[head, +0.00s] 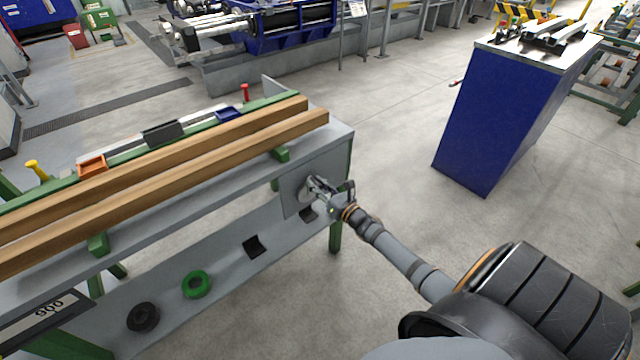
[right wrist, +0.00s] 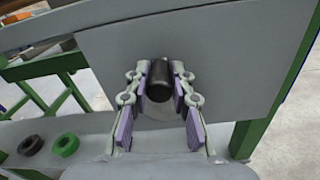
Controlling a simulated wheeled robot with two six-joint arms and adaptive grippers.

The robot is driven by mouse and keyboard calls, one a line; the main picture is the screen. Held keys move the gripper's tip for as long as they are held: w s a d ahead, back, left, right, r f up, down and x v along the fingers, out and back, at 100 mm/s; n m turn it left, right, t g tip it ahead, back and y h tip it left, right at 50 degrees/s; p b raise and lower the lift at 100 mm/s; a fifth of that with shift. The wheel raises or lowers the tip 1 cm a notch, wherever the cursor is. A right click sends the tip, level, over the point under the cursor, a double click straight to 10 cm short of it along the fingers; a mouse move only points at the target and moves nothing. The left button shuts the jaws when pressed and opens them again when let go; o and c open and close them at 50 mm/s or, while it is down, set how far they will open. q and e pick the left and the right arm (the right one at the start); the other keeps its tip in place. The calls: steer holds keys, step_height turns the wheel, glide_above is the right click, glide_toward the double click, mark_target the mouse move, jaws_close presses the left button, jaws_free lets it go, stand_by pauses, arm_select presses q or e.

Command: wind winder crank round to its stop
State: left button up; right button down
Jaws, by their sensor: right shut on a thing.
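The winder crank sits on the grey side plate at the right end of the runout table (head: 340,140). In the right wrist view its dark, round-ended handle (right wrist: 157,84) stands between the purple-padded fingers of my right gripper (right wrist: 158,95). A pale round disc shows behind the handle. In the head view my right gripper (head: 322,190) is at the crank's disc (head: 305,190) and covers most of the crank. It is shut on the handle. My left gripper is not in view.
Two long wooden beams (head: 200,150) lie along the table top. A green ring (head: 196,285) and a black ring (head: 143,317) are on the table's lower front panel. A blue cabinet (head: 500,120) stands to the right, with open floor between.

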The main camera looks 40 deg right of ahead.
steer(key=shift+s+a+f+n, duration=0.1)
steer(key=shift+a+n, duration=0.1)
steer(key=shift+n, duration=0.1)
steer(key=c, duration=1.1)
jaws_free()
steer(key=shift+c, duration=0.2)
steer(key=s+d, duration=0.1)
steer(key=s, duration=1.1)
steer(key=shift+d, duration=0.1)
